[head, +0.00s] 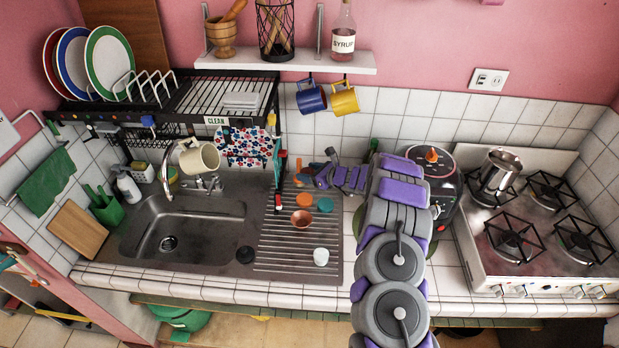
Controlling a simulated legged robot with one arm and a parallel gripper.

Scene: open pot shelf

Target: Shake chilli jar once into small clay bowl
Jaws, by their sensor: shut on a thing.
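A small terracotta clay bowl (302,218) stands upright on the ribbed drainboard right of the sink. My gripper (313,176) reaches in from the right, above the back of the drainboard, behind the bowl and higher than it. It is shut on a small orange-red thing (299,180), which looks like the chilli jar. It is too small and partly covered for me to read a label or tell its tilt. The bowl's inside is too small to judge.
A white cup (321,257) and a dark round thing (245,255) are in front. The dish rack (215,95) and hanging mugs (311,98) are above; the stove (530,240) is right.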

